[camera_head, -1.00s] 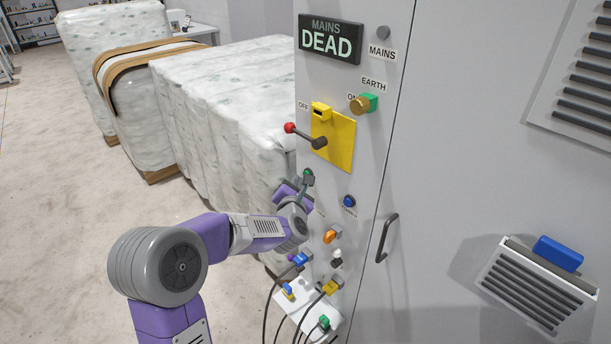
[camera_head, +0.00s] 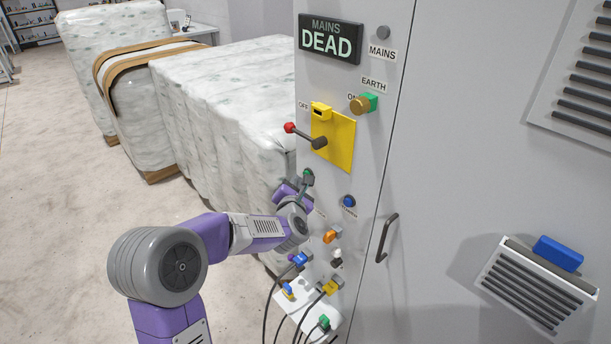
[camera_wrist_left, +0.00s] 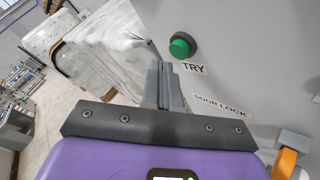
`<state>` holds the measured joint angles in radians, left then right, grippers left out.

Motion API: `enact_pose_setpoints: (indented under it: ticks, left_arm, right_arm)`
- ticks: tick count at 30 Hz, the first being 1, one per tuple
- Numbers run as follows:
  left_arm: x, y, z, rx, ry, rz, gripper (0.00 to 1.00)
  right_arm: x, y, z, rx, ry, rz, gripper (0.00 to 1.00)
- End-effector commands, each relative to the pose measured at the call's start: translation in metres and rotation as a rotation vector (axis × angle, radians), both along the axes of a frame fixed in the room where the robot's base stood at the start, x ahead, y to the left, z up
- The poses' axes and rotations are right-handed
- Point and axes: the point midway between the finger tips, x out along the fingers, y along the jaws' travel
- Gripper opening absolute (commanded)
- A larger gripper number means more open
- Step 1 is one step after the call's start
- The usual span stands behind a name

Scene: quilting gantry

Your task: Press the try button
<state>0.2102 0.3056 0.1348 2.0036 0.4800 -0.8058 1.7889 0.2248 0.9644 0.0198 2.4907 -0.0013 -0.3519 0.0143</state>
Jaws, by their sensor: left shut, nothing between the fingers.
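The try button (camera_wrist_left: 181,46) is a round green button in a dark ring on the grey panel, with a TRY label (camera_wrist_left: 194,69) beneath it in the left wrist view. In the head view only part of the button (camera_head: 308,173) shows beyond my gripper. My left gripper (camera_head: 305,183) is shut and empty, its fingers pointing at the panel close by the button. In the left wrist view the fingers (camera_wrist_left: 160,78) reach up to the lower left of the button, whose green face is clear of them. I cannot tell any contact. My right gripper is not in view.
Below sit a blue button (camera_head: 349,201), an orange switch (camera_head: 333,236) and plugs with cables. Above are a yellow plate (camera_head: 338,140) with a red-tipped lever (camera_head: 290,128) and a MAINS DEAD sign (camera_head: 329,39). Wrapped bales (camera_head: 220,100) stand left of the panel.

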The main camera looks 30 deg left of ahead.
Motion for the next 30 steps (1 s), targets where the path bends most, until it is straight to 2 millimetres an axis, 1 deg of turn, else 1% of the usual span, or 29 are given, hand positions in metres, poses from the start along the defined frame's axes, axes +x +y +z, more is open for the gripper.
enact_pose_setpoints:
  ticks: [17, 25, 30]
  left_arm:
    - [0.0001, 0.0000, -0.0001, 0.000, 0.000, 0.000, 0.00]
    - [0.0069, -0.0029, -0.0014, -0.001, -0.001, 0.000, 0.00]
    - [0.0080, -0.0032, -0.0003, 0.000, 0.000, 0.000, 0.00]
  right_arm:
    - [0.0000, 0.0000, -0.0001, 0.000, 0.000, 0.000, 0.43]
    - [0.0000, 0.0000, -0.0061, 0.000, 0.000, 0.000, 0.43]
    - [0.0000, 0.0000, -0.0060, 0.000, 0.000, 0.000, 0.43]
